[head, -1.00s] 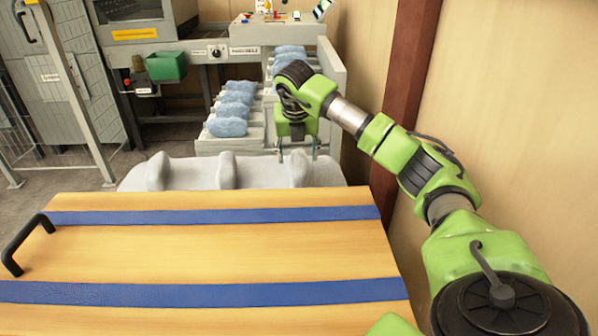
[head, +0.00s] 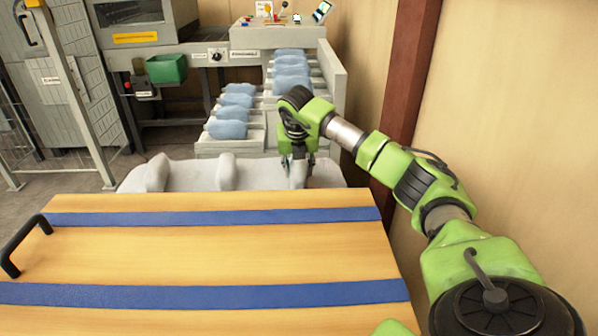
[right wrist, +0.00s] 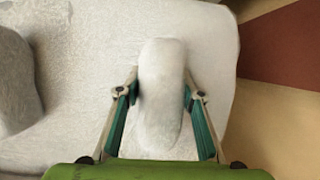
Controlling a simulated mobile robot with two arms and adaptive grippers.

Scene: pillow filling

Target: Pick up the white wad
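A white wad (right wrist: 161,100), upright and rounded, stands on a pale grey-white padded surface (right wrist: 85,100). In the right wrist view, it sits between the two fingers of my right gripper (right wrist: 161,82). The fingers are apart, one on each side of the wad, with their tips very close to its sides; firm contact does not show. In the head view, my right gripper (head: 297,170) is low over the right end of the padded surface and hides part of this wad. Two similar white wads (head: 157,172) (head: 227,172) stand further left. My left gripper is not in view.
A wooden board with blue stripes (head: 215,250) and a black handle (head: 20,245) lies in front. Behind are racks with several blue pillows (head: 228,130) and a machine with a green bin (head: 166,68). A wooden wall (head: 520,120) and a brown post (head: 405,90) stand at the right.

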